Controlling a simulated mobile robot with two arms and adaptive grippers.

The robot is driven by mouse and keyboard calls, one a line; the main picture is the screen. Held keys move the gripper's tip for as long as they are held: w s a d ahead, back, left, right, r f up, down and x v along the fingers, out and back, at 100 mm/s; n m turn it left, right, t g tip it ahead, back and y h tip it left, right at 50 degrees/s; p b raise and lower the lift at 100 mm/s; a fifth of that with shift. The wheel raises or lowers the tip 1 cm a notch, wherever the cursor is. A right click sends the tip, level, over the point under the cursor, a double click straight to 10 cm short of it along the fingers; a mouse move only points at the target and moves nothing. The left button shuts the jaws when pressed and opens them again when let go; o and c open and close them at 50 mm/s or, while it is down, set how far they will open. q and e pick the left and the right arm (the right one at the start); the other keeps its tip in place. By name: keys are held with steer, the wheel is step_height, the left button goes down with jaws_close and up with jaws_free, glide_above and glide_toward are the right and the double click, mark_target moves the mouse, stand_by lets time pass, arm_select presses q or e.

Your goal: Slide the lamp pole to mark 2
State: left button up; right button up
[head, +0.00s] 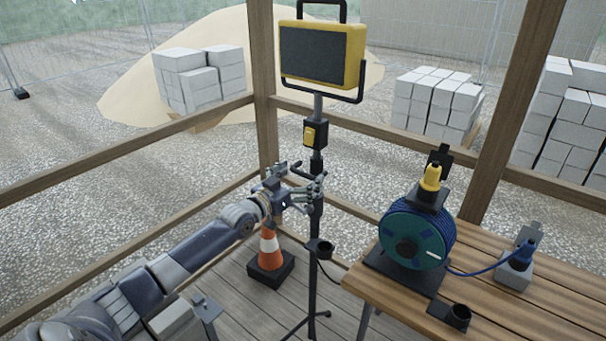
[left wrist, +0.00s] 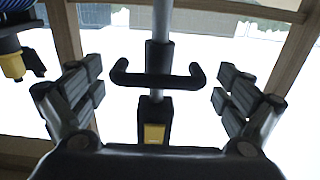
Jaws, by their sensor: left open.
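The yellow and black work lamp (head: 321,55) stands upright on a pole (head: 314,262) with splayed feet on the boards. A thin grey tube runs from the lamp into a black clamp with a yellow lever (head: 309,137). No numbered mark is legible on the pole. My left gripper (head: 310,190) is open at the pole, below the clamp, and partly hides it. In the left wrist view its open fingers (left wrist: 157,92) flank a black handle bar (left wrist: 158,80) on the pole, with the yellow lever (left wrist: 154,133) also visible; I see no finger contact. My right gripper is out of view.
An orange and white cone (head: 269,250) stands behind the arm on the floor. Wooden rails and posts border the hut.

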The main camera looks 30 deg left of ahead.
arm_select(q)
steer(key=shift+w, duration=0.55)
